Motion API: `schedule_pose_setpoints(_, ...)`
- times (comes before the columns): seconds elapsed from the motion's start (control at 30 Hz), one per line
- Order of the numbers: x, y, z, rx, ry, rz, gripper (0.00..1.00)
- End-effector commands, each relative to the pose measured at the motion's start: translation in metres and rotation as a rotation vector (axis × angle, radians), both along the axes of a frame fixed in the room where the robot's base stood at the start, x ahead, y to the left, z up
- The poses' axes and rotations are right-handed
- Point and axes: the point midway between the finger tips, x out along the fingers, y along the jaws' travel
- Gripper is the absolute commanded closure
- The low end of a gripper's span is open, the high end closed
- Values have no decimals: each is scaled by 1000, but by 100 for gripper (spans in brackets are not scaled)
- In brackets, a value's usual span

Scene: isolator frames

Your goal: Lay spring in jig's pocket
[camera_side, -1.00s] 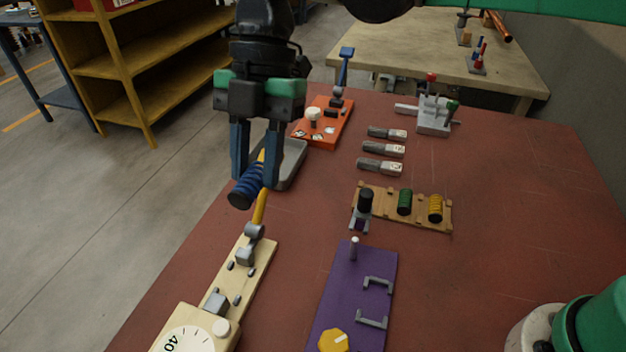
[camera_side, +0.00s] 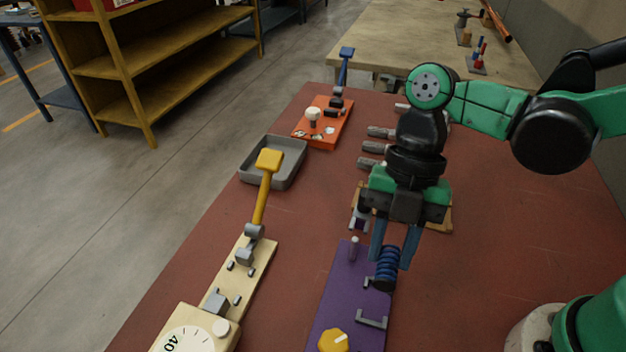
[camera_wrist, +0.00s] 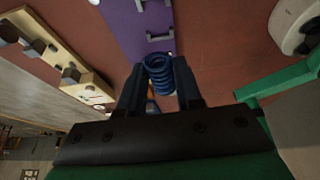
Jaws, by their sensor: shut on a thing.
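A blue coil spring (camera_side: 386,268) with a dark end is held between the two fingers of my gripper (camera_side: 393,258). The gripper is shut on it, and in the wrist view the spring (camera_wrist: 159,72) sits between the fingertips. A purple plate (camera_side: 338,285), which looks like the jig, lies on the table, with a pale pin, a yellow knob and grey brackets (camera_side: 372,319). The spring is in front of the plate's right part in the side view and hides part of the far bracket. The gap between spring and plate cannot be told.
A cream board (camera_side: 262,268) with a dial and a yellow-handled lever (camera_side: 262,205) lies left of the purple plate. A grey tray (camera_side: 290,178) and an orange fixture (camera_side: 336,133) stand farther back. A wooden rack (camera_side: 444,217) is partly hidden behind my gripper.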

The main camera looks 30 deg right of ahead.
Motion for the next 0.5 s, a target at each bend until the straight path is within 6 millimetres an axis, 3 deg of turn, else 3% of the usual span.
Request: schedule_pose_setpoints(0.5,1,0,-45,0,0,0,100)
